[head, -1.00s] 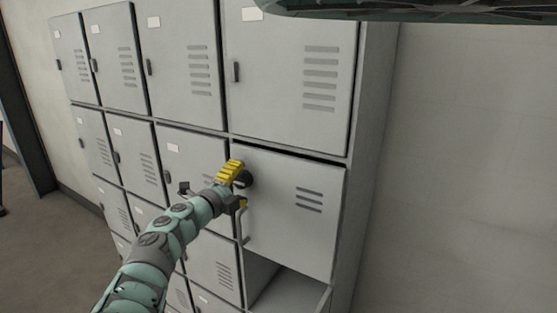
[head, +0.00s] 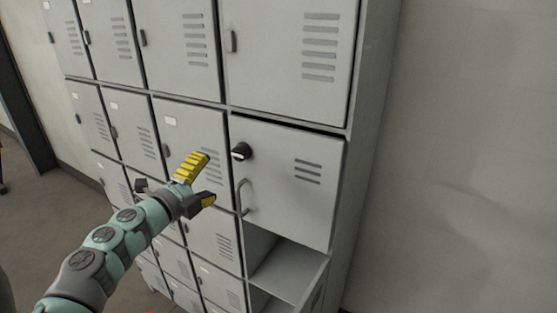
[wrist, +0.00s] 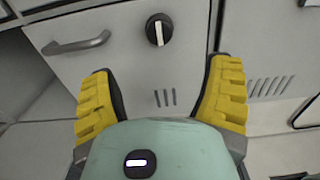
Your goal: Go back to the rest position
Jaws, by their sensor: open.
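My gripper (head: 199,182) has yellow ridged fingers and is open and empty. In the head view it is in front of the lockers, left of a grey locker door (head: 287,222) with a dark round knob (head: 241,152) and a bar handle (head: 244,197). A visible gap separates the gripper from the knob. In the wrist view the two fingers (wrist: 163,100) are spread wide, with the knob (wrist: 159,30) beyond them and the handle (wrist: 76,43) at upper left. Nothing is between the fingers.
A bank of grey lockers (head: 185,50) fills the left and middle. Below the knobbed door is an open compartment (head: 285,272). A plain wall (head: 470,150) is on the right. Bare floor (head: 45,245) shows at lower left.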

